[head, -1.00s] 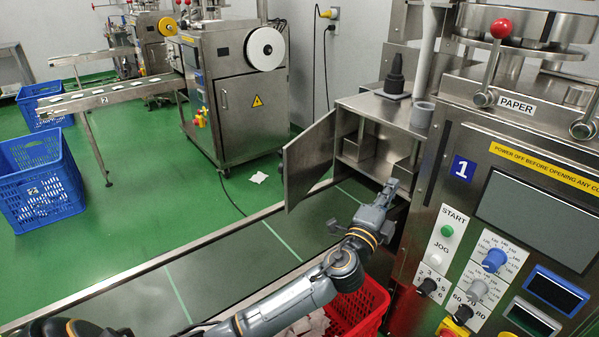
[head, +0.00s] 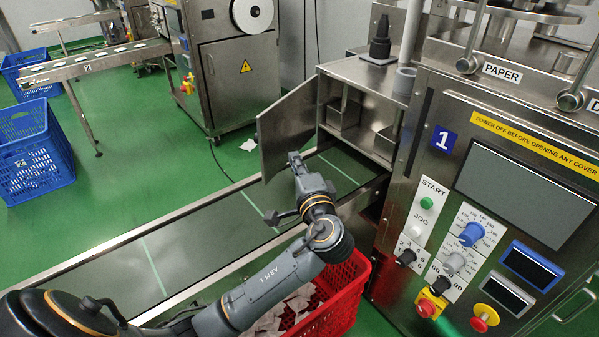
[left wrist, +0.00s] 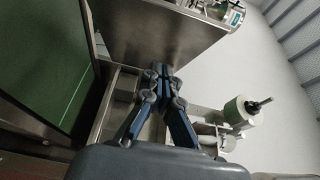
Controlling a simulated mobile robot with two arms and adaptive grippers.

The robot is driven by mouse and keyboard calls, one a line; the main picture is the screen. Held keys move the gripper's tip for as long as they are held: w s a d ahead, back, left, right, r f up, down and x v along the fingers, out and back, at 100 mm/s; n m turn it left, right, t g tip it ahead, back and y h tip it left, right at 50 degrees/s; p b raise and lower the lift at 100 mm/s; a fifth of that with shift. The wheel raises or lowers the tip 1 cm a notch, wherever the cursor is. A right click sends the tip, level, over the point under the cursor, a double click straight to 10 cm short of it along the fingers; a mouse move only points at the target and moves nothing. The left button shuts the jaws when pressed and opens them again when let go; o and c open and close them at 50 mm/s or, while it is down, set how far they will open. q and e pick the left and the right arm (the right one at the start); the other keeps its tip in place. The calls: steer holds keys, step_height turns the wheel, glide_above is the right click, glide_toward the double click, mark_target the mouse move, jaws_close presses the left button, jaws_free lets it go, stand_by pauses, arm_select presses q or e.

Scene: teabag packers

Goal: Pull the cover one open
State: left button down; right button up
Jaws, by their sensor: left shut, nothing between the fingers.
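Cover one, a flat steel door (head: 284,128) on the side of machine 1 (head: 470,170), stands swung out to the left, with the cabinet interior showing. My left gripper (head: 294,157) is shut and empty. It is at the door's lower part, on the side facing the opening; whether it touches cannot be told. In the left wrist view the closed fingertips (left wrist: 162,72) lie against or just in front of the lower edge of the steel panel (left wrist: 160,35). My right gripper is not in view.
A conveyor belt (head: 110,270) runs below the door. A red crate (head: 350,290) with packets stands under my left arm. A blue crate (head: 35,155) and machine 2 (head: 235,80) are farther left.

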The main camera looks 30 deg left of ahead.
mark_target(271, 140)
arm_select(q)
steer(key=w+a, duration=0.1)
steer(key=a, duration=0.3)
steer(key=w+a, duration=0.1)
steer(key=a, duration=0.1)
steer(key=shift+w+a, duration=0.1)
steer(key=shift+w, duration=0.2)
steer(key=shift+a, duration=0.3)
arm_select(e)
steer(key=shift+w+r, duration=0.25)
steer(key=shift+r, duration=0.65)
arm_select(q)
steer(key=shift+a, duration=0.4)
steer(key=w+a+m+t+h, duration=0.1)
steer(key=a+m+t+h, duration=0.1)
steer(key=a, duration=0.6)
steer(key=w+a+m+t+h+p, duration=0.1)
steer(key=a+m+h, duration=0.3)
steer(key=a, duration=0.5)
steer(key=shift+w+t+h, duration=0.8)
steer(key=shift+t+h, duration=0.1)
steer(key=shift+h, duration=0.3)
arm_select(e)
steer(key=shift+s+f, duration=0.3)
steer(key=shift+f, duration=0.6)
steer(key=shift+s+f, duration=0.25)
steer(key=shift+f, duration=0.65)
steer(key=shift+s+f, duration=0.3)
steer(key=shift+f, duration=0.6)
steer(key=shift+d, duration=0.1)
